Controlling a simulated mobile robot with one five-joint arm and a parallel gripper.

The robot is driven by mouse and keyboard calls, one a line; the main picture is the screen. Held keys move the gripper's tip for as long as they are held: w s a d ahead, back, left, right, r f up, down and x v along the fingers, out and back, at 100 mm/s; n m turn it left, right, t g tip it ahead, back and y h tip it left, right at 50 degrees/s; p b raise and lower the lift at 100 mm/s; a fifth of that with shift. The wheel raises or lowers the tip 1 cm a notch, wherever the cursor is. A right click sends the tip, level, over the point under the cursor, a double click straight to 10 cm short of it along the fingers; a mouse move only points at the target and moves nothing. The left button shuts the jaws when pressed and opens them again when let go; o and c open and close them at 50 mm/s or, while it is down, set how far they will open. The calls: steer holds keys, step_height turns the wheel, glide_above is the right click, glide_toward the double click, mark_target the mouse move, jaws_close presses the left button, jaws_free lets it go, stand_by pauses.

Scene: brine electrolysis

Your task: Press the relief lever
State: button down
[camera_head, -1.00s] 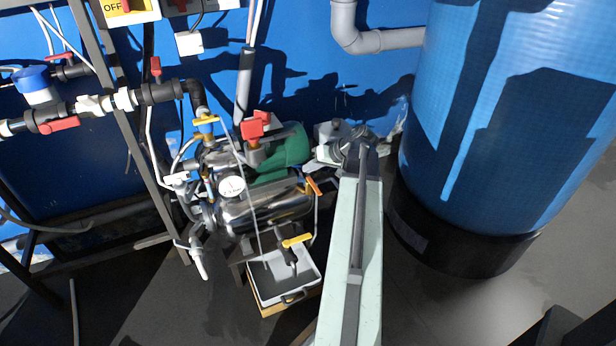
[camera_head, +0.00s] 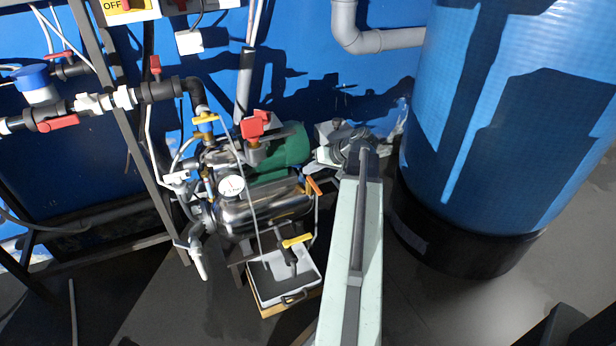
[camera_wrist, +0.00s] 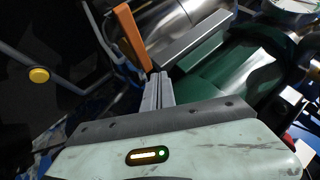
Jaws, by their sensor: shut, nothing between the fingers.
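An orange lever (camera_head: 313,186) slopes at the right end of the shiny metal tank (camera_head: 262,208). It looks like the relief lever, though no label shows. In the wrist view the orange lever (camera_wrist: 131,36) stands just beyond my fingertips, slightly to the left. My gripper (camera_head: 311,168) is by the right end of the tank, close above the lever in the head view. In the wrist view my gripper (camera_wrist: 160,76) has its fingers together with nothing in them. I cannot tell whether they touch the lever.
A green motor (camera_head: 285,155) and a red-handled valve (camera_head: 255,126) sit over the tank. A grey tray (camera_head: 262,292) and yellow handle (camera_head: 296,240) are below. A large blue tank (camera_head: 510,120) stands close right of my arm. A metal frame post (camera_head: 140,150) is left.

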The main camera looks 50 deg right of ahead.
steer(key=shift+s+a+f+b, duration=0.15)
steer(key=shift+f+b, duration=0.55)
steer(key=shift+b, duration=0.1)
steer(key=shift+s+a+f+b, duration=0.1)
steer(key=shift+a+f+b, duration=0.05)
steer(key=shift+f+b, duration=0.6)
stand_by(1.1)
steer(key=shift+r, duration=0.2)
steer(key=shift+s+d+r+p, duration=0.15)
steer(key=shift+r+p, duration=0.25)
steer(key=shift+p, duration=0.25)
steer(key=shift+s+d+r+p, duration=0.15)
steer(key=shift+r+p, duration=0.25)
steer(key=shift+p, duration=0.2)
steer(key=shift+r, duration=0.15)
step_height(320, 180, up, 3)
steer(key=p, duration=0.2)
steer(key=shift+p, duration=0.4)
step_height(320, 180, up, 2)
steer(key=p, duration=0.2)
steer(key=shift+w+r+p, duration=0.15)
steer(key=shift+r+p, duration=0.05)
steer(key=shift+p, duration=0.1)
steer(key=shift+f, duration=0.1)
